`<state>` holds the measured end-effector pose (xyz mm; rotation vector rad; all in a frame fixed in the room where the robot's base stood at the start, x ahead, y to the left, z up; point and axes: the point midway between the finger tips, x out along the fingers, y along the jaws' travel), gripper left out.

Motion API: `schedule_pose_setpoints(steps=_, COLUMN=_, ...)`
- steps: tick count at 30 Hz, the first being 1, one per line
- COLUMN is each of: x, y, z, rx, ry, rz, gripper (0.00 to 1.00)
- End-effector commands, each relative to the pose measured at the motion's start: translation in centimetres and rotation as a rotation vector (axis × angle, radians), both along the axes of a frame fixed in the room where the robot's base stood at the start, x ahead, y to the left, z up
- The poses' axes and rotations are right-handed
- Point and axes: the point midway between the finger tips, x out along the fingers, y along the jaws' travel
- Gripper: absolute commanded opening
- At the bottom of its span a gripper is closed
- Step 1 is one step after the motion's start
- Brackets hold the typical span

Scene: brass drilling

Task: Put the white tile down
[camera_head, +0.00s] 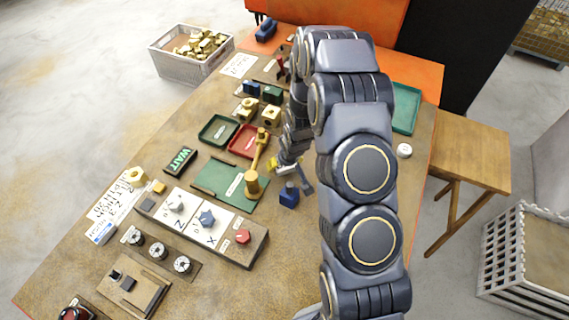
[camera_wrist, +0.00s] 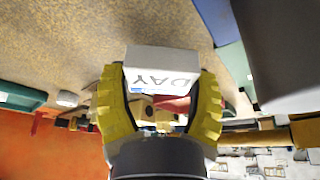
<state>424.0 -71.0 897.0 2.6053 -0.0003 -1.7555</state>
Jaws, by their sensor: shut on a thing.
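In the wrist view, my gripper (camera_wrist: 162,85) has its two yellow ribbed fingers closed on the sides of the white tile (camera_wrist: 162,60). The tile carries dark letters that look like "DAY", upside down in this view. In the head view my gripper (camera_head: 274,166) is right of the green mat (camera_head: 215,176), near a blue block (camera_head: 289,196). I cannot make out the tile in the head view. The wrist view shows brown table surface beyond the tile, but the height above it is unclear.
A brass mallet-like piece (camera_head: 252,184) stands at the green mat's right edge. Red (camera_head: 238,149) and green (camera_head: 207,135) trays lie behind. A panel with knobs (camera_head: 222,243) is in front. Bare table lies right of the panel.

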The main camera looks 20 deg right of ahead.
Motion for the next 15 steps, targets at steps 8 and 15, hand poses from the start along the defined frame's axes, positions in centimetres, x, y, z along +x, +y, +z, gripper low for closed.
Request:
schedule_pose_setpoints(steps=8, x=0.06, y=-0.01, z=-1.27, rx=0.0, ry=-0.003, rz=-0.001, gripper=0.3)
schedule_pose_setpoints(steps=15, x=0.07, y=0.0, z=-1.55, rx=0.0, ry=-0.003, rz=0.0, gripper=0.8)
